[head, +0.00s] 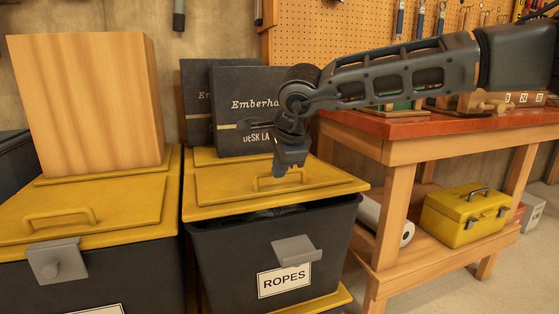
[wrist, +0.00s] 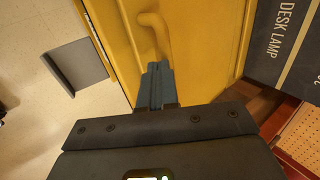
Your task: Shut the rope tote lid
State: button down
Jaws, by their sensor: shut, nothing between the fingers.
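The rope tote (head: 235,262) is a dark bin with a white "ROPES" label (head: 284,280) on its front. Its yellow lid (head: 225,190) lies over the top, with a dark gap under its front edge, so it is not flush. A grey latch (head: 295,250) on the front sticks outward, apart from the lid; a grey plate, likely this latch, shows in the wrist view (wrist: 72,65). My gripper (head: 288,170) is shut and empty, pointing down over the lid by its yellow handle (head: 280,180). In the wrist view my fingertips (wrist: 155,72) are just beside the handle (wrist: 155,30); contact cannot be told.
Dark "Emberha..." desk lamp boxes (head: 245,112) stand behind the lid's handle. A second yellow-lidded tote (head: 90,225) stands at left with a wooden block (head: 90,105) on it. A workbench (head: 430,130) is at right, a yellow toolbox (head: 465,215) on its lower shelf.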

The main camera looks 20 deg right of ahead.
aim_at(279, 190)
jog(key=shift+s+f+b, duration=0.2)
jog(key=shift+f+b, duration=0.1)
jog(key=shift+f, duration=0.45)
jog(key=shift+s+f+b, duration=0.2)
jog(key=shift+f+b, duration=0.1)
jog(key=shift+f, duration=0.6)
jog(key=shift+s, duration=0.2)
